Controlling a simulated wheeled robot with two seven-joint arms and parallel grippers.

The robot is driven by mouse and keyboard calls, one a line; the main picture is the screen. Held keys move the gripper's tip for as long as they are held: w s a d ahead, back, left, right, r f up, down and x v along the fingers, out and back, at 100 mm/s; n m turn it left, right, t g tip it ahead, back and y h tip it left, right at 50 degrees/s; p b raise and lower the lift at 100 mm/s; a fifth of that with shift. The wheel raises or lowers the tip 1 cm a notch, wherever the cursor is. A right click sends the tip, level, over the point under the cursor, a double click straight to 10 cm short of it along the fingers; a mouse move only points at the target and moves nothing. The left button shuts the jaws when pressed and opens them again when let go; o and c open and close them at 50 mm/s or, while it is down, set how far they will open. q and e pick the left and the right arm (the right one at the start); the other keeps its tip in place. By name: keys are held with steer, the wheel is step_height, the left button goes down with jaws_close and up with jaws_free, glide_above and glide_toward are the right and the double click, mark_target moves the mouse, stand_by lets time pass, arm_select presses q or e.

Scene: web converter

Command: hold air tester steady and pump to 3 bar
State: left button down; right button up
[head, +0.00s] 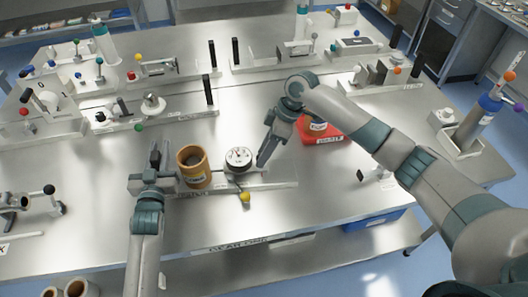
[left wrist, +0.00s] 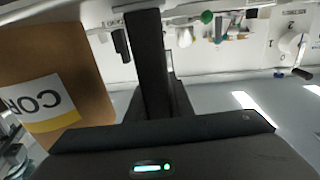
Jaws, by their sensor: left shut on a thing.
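My left gripper (head: 153,163) is at the tester's left end, left of the cylinder, shut on a dark upright handle. In the left wrist view the dark upright (left wrist: 152,65) rises from the jaws, and the labelled brown cylinder (left wrist: 52,80) is close at left. My right gripper (head: 266,158) points down just right of the gauge; its jaw opening is not clear, nor is any contact.
A red tray (head: 322,139) with a brown pot stands behind my right gripper. Several fixtures with black posts (head: 208,90) line the bench behind. A blue bin (head: 372,220) is below the front edge. The bench (head: 110,190) is clear left of my left gripper.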

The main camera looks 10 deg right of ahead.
jaws_close()
steer(key=d, duration=0.6)
steer(key=shift+s+d, duration=0.35)
steer(key=shift+d, duration=0.05)
steer(key=shift+o, duration=1.9)
jaws_free()
steer(key=shift+a, duration=0.1)
steer(key=v, duration=1.2)
steer(key=shift+s, duration=0.1)
